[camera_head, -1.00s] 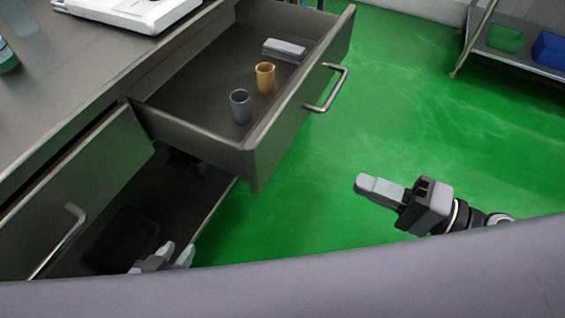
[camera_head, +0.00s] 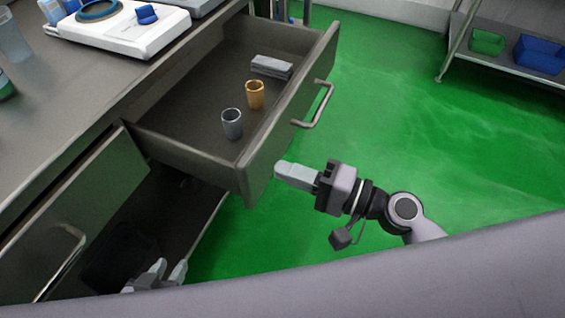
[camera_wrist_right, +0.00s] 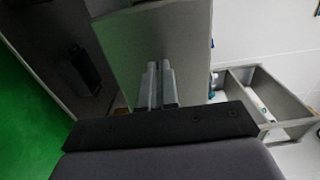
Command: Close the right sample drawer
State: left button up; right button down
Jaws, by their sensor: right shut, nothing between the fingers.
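The right sample drawer (camera_head: 190,150) is pulled out from the grey counter, with its front panel (camera_head: 268,160) and bar handle (camera_head: 318,108) facing the green floor. Inside stand a grey cup (camera_head: 232,125) and a yellow cup (camera_head: 254,95), with a grey block (camera_head: 271,67) behind them. My right gripper (camera_head: 278,169) is shut and empty, its tips close to the near end of the front panel; contact cannot be told. In the right wrist view its fingers (camera_wrist_right: 157,72) point at a grey panel (camera_wrist_right: 150,35). My left gripper (camera_head: 168,265) is low at the lower left, fingers apart.
The counter holds a white device (camera_head: 135,32). A rack (camera_head: 480,62) with green and blue bins (camera_head: 540,54) stands at the back right. Green floor (camera_head: 400,120) is clear between.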

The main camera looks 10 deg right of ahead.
pick_arm(q)
jog(key=shift+r, duration=0.25)
pick_arm(e)
jog(key=shift+x, duration=0.85)
pick_arm(q)
jog(key=shift+w, duration=0.15)
pick_arm(e)
jog(key=shift+a, duration=0.1)
